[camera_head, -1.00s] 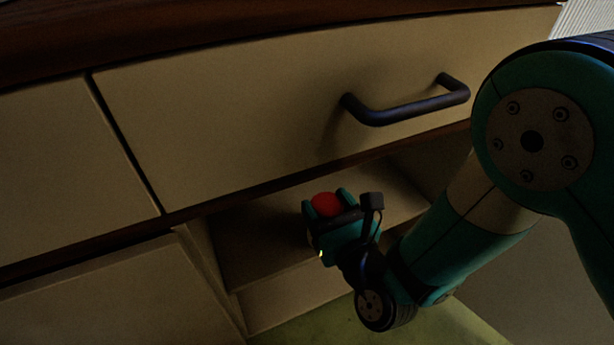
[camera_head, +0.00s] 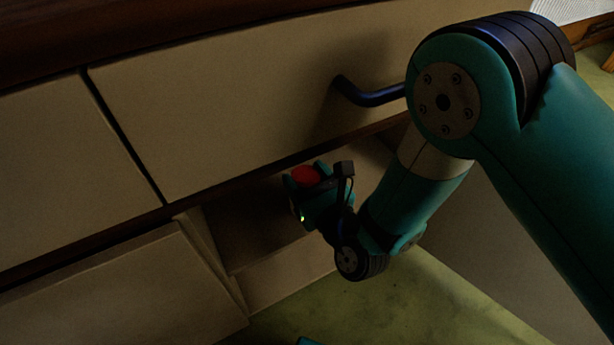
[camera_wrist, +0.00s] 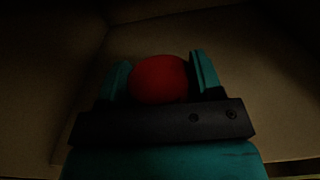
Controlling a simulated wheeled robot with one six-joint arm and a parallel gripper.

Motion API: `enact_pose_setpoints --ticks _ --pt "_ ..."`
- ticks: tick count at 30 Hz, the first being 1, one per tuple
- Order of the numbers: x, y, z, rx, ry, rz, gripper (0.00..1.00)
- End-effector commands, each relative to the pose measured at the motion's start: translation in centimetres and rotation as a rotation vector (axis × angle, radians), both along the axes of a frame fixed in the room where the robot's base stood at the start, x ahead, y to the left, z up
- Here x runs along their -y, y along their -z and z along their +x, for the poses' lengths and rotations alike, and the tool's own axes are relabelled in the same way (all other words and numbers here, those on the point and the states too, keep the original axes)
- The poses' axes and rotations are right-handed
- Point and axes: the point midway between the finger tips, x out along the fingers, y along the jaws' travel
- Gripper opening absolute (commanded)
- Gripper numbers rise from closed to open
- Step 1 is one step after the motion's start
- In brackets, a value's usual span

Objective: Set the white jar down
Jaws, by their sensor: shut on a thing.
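My gripper (camera_head: 304,174) is shut on a red round thing (camera_head: 306,177), in the opening below the long drawer. The red thing also shows between the teal fingers in the wrist view (camera_wrist: 160,78), one finger on each side. Only its rounded red face is visible; its lower part is hidden by my gripper. No white jar surface shows, and I cannot tell whether the red part is the jar's lid. I cannot tell whether it touches the shelf (camera_head: 240,235).
A beige drawer front (camera_head: 220,120) with a dark bar handle (camera_head: 365,95) lies just above my gripper; my arm covers the handle's right end. A lower beige front (camera_head: 120,290) stands at left. Green floor (camera_head: 440,300) is open in front.

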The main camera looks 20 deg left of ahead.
Motion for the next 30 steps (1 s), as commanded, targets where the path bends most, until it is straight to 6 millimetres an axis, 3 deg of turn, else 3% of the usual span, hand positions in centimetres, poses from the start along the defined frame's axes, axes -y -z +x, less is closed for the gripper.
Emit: enact_pose_setpoints --ticks 1,3,4,17,30 --pt "0.0 0.1 0.0 0.0 0.001 0.0 0.67" --pt "0.1 0.0 0.0 0.0 0.002 0.0 0.83" --pt "0.1 0.0 0.1 0.001 0.002 -0.001 0.85" --pt "0.6 0.1 -0.3 -0.001 0.003 0.001 0.85" --pt "7.0 0.3 -5.9 0.0 0.001 0.0 0.85"
